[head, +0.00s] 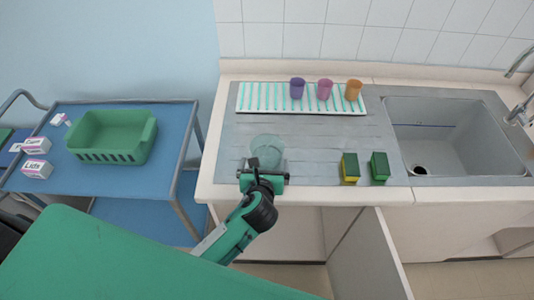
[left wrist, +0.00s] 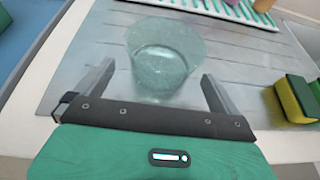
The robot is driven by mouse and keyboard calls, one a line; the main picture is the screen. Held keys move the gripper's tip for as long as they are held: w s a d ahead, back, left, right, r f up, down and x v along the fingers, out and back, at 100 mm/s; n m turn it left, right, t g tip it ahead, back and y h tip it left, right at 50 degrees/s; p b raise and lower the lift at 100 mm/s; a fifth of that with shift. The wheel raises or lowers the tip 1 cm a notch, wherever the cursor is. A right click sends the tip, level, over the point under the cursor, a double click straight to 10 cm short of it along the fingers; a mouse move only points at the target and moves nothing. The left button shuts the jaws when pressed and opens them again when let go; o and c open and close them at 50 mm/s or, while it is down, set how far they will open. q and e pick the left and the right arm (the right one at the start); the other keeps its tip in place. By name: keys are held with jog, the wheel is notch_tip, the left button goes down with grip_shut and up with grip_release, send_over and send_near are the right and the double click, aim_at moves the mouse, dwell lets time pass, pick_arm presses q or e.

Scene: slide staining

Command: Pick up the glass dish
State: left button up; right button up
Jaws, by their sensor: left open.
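The glass dish (head: 266,150) is a clear, pale green-tinted round dish on the grey draining surface, near its front left part. In the left wrist view the glass dish (left wrist: 164,60) stands just ahead of my gripper, with its near part between the two finger tips. My left gripper (head: 263,168) is open and empty, at the near side of the dish. Its fingers show in the left wrist view (left wrist: 156,82) on either side, apart from the glass. My right gripper is not in view.
Two green and yellow sponges (head: 350,167) lie right of the dish. A striped rack (head: 270,98) with purple, pink and orange cups stands behind. The sink (head: 450,130) is at right. A blue cart (head: 180,115) with a green basket (head: 112,137) and small boxes stands at left.

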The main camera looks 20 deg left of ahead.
aim_at(267, 158)
pick_arm(q)
jog(key=shift+f+p+x, duration=0.15)
jog(key=shift+p+x, duration=0.2)
jog(key=shift+x, duration=0.95)
jog(key=shift+f+p+x, duration=0.1)
jog(key=shift+p+x, duration=0.2)
jog(key=shift+x, duration=1)
jog(key=shift+d, duration=0.2)
jog(key=shift+s, duration=0.1)
jog(key=shift+c, duration=0.2)
jog(key=c, duration=0.9)
jog(key=shift+o, duration=0.2)
jog(key=shift+r, duration=0.25)
